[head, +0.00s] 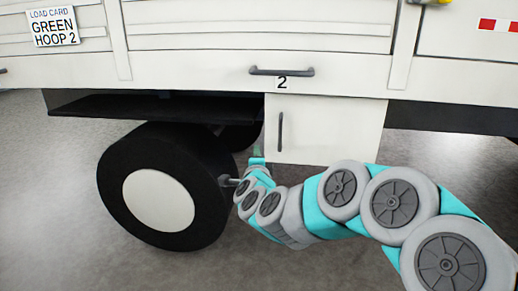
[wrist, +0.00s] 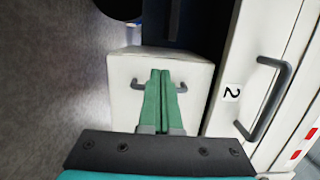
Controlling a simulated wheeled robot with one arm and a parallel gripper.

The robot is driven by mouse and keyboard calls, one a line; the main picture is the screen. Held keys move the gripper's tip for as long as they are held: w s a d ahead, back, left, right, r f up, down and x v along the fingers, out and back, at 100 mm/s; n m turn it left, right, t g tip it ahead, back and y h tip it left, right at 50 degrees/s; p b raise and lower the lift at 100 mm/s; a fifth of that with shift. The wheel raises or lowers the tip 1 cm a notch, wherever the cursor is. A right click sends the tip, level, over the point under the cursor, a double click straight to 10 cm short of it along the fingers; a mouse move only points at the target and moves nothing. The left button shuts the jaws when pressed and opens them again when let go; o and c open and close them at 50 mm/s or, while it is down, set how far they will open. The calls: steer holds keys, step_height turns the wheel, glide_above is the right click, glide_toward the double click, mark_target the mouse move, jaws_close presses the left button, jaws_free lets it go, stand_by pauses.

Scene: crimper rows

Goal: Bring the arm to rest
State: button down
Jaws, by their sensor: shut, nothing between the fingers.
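My arm reaches in from the right in the head view, bent in several joints. My gripper (head: 257,152) is at its far end, low beside the white locker door (head: 335,130), and only a small bit of it shows there. In the wrist view my gripper (wrist: 160,75) has its two green fingers together, with nothing between them. They point toward the white locker door (wrist: 190,65) and cover the middle of its dark handle (wrist: 182,87). I cannot tell whether the fingertips touch it.
The truck side has a horizontal handle (head: 282,71) above a "2" label (head: 282,83). A load card (head: 53,27) reads "GREEN HOOP 2". A black wheel (head: 112,190) with a pale hub stands left of my gripper. Grey floor (head: 60,240) is open at the lower left.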

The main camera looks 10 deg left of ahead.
steer(key=s+d+f+n+g+h, duration=0.1)
steer(key=s+d+f+n+g, duration=0.3)
steer(key=s+d, duration=0.7)
steer(key=s+d+f+n+g+h, duration=0.2)
steer(key=s+d+f+n+g, duration=0.3)
steer(key=s, duration=1.6)
steer(key=s+d+f+n+g+h, duration=0.1)
steer(key=s+d+f+n+g, duration=0.3)
steer(key=s+d+g, duration=0.6)
steer(key=s+d+n, duration=0.2)
steer(key=s+d, duration=0.4)
steer(key=d, duration=0.1)
steer(key=shift+d+f+h, duration=0.3)
steer(key=shift+d+f, duration=0.05)
steer(key=shift+d, duration=0.05)
